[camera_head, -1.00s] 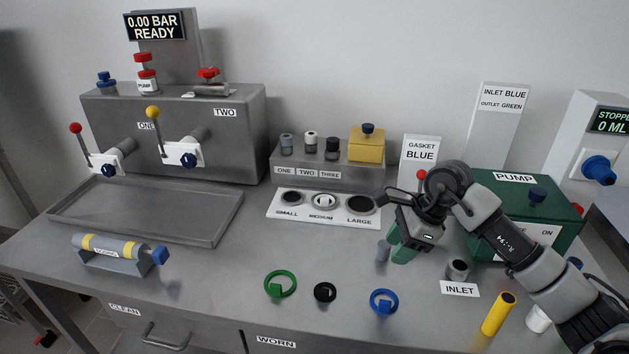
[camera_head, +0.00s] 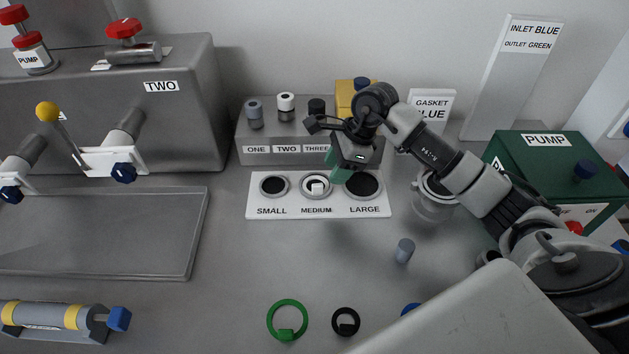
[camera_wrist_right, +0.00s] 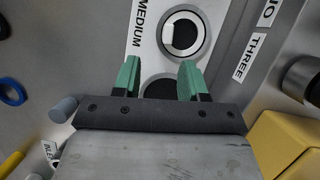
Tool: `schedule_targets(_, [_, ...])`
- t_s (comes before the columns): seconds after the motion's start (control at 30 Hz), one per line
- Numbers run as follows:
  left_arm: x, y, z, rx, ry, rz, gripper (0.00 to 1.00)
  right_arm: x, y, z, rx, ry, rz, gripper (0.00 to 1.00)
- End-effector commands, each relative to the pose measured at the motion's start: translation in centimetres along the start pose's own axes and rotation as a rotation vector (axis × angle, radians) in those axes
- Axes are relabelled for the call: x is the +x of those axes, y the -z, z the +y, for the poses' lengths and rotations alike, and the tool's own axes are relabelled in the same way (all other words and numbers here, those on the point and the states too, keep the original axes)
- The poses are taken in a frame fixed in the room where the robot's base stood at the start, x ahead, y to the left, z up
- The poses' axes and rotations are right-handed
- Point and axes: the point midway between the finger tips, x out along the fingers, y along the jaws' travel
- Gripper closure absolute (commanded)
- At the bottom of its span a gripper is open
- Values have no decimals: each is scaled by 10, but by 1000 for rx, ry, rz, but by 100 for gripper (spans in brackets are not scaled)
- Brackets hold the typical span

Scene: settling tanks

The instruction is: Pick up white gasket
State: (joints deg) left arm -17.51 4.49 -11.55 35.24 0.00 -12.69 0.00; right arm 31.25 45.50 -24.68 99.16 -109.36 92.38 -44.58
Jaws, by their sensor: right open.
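The white gasket (camera_head: 317,187) is a small white ring with a raised tab, lying on the MEDIUM spot of the white size board (camera_head: 283,209). In the right wrist view the gasket (camera_wrist_right: 168,34) shows just beyond my fingertips, around a dark centre. My right gripper (camera_head: 345,168) has green fingers, which point down over the board near the LARGE spot, right of the gasket. In the right wrist view its fingers (camera_wrist_right: 160,78) are apart with nothing between them. My left gripper is out of view.
A grey stand (camera_head: 256,151) with several knobs rises behind the board. A clear jar (camera_head: 433,200) and a small grey cylinder (camera_head: 404,250) stand to the right. Green (camera_head: 287,320) and black (camera_head: 346,321) rings lie in front.

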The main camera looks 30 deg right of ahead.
Motion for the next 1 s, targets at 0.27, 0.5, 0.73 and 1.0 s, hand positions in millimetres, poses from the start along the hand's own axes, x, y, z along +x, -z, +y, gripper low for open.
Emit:
schedule_targets(0.27, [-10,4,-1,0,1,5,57,23,-3,-2,1,-3,-2,57])
schedule_targets(0.5, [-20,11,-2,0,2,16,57,58,-4,-8,1,0,-2,57])
schedule_targets(0.73, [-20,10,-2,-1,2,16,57,64,-3,-8,-1,2,0,57])
schedule_targets(1.0, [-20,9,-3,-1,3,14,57,64,-3,-8,-1,2,0,87])
